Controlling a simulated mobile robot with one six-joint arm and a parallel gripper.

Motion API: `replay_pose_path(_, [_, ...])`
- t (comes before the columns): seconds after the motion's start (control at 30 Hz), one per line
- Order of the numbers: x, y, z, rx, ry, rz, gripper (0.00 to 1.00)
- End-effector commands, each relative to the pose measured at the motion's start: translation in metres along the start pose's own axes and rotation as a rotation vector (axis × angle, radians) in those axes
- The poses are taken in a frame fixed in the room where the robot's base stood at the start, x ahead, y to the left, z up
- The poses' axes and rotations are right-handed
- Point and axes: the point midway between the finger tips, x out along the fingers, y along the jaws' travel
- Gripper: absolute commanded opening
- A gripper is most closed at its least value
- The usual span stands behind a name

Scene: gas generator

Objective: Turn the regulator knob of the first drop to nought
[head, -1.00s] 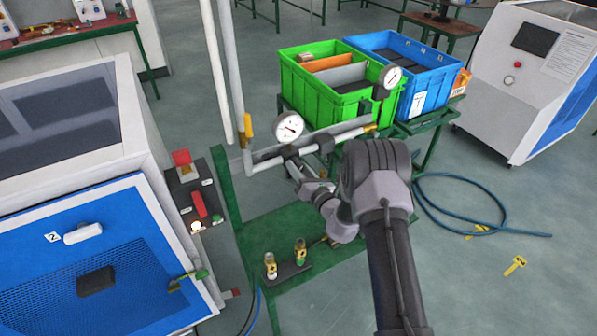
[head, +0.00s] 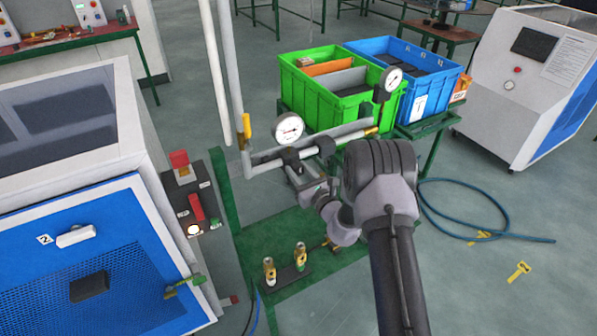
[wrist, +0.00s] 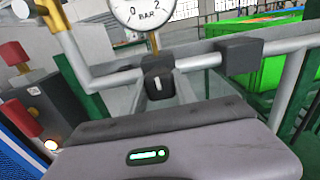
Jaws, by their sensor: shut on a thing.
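The first drop's round pressure gauge (head: 289,128) stands on the grey pipe. In the wrist view the gauge (wrist: 142,8) is cut off at the top, and its needle is not readable. Below it sits the dark regulator knob (wrist: 157,80), with a white mark standing near upright. In the head view the knob (head: 291,154) shows small, under the gauge. My gripper (head: 292,166) reaches it from the front and is shut on it. The fingertips are hard to make out. The gripper body, with a green light, fills the bottom of the wrist view.
A second gauge (head: 393,79) stands further right. A dark block (wrist: 240,55) sits on the pipe beside the knob. A yellow-handled valve (head: 247,127) is left of the gauge. A green crate (head: 305,88) stands behind, and a switch box (head: 188,190) stands left.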

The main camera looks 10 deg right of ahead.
Motion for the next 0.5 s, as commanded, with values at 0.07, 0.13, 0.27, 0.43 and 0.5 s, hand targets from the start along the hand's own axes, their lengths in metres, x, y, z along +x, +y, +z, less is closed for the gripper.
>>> replay_pose_path(0.07, [0.0004, -0.0004, 0.0012, -0.003, -0.002, 0.000, 0.00])
replay_pose_path(0.13, [0.0004, -0.0004, 0.0012, -0.003, -0.002, 0.000, 0.00])
replay_pose_path(0.27, [0.0004, -0.0004, 0.0012, -0.003, -0.002, 0.000, 0.00])
replay_pose_path(0.43, [0.0004, -0.0003, 0.0010, -0.002, -0.002, 0.000, 0.56])
replay_pose_path(0.5, [0.0003, -0.0003, 0.0008, -0.002, -0.001, 0.000, 0.56])
